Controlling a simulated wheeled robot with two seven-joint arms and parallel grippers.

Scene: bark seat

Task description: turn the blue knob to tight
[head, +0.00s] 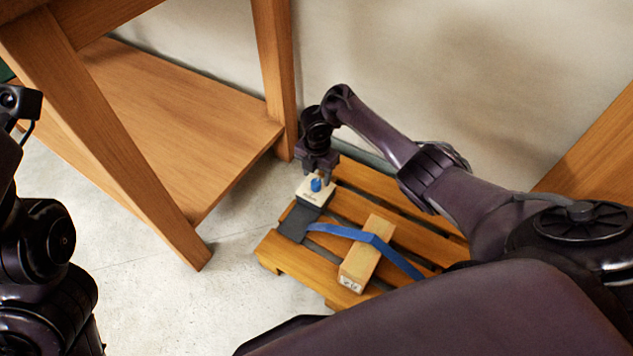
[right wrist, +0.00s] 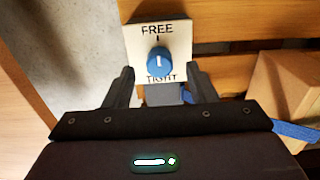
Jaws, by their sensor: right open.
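The blue knob (head: 316,185) sits on a pale square plate (head: 311,194) at the far left corner of a wooden pallet. In the right wrist view the knob (right wrist: 159,62) shows a short white mark, roughly upright in the picture, on the side of the word FREE. TIGHT is printed on the near side of the plate (right wrist: 180,34). My right gripper (head: 318,168) is over the plate, pointing down. In its wrist view the fingers (right wrist: 159,76) are open, one to each side of the knob, with gaps; contact does not show. My left arm shows at the left edge, its gripper out of sight.
The slatted pallet (head: 347,212) lies on the grey floor (head: 170,300). A wooden block (head: 362,262) on it is crossed by a blue strap (head: 395,255) leading to a dark grey piece (head: 296,222) beside the plate. A wooden table with a low shelf (head: 180,110) stands left.

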